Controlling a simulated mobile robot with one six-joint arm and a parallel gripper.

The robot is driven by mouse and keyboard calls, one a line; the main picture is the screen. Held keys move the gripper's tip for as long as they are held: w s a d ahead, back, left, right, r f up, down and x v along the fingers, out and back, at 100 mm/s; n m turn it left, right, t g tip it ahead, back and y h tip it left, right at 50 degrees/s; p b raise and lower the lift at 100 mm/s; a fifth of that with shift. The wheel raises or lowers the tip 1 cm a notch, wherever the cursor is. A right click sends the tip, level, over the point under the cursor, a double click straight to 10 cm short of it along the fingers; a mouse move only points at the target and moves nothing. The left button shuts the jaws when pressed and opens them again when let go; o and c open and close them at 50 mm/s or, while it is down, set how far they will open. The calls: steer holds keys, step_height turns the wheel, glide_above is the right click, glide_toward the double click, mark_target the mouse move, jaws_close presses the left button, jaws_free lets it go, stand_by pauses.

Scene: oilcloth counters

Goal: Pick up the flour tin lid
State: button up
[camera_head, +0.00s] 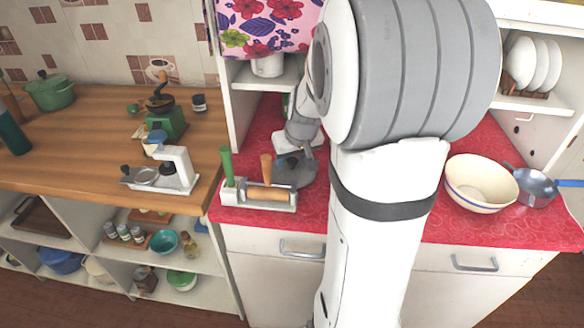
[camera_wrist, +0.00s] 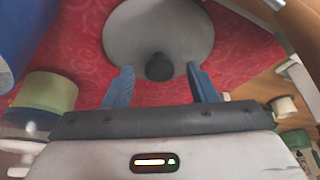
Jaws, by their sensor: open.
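A round grey lid with a dark knob, which looks like the flour tin lid (camera_wrist: 185,25), lies on the red cloth in the wrist view. In the head view a grey disc (camera_head: 300,172), apparently the same lid, shows on the red counter, partly covered by my arm. My gripper (camera_wrist: 159,72) is open, with one blue finger on each side of the dark knob (camera_wrist: 159,67). There is a visible gap between each finger and the knob in the picture. Whether the fingertips are level with the knob cannot be told.
A white holder (camera_head: 230,194) with a rolling pin and upright handles stands close left of the lid. A cream bowl (camera_head: 480,184) and a blue saucepan (camera_head: 536,188) stand at the right. A green coffee grinder (camera_head: 166,122) and a white scale-like device (camera_head: 177,172) stand on the wooden counter.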

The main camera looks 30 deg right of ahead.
steer(key=shift+c, duration=0.2)
jaws_close()
stand_by(0.4)
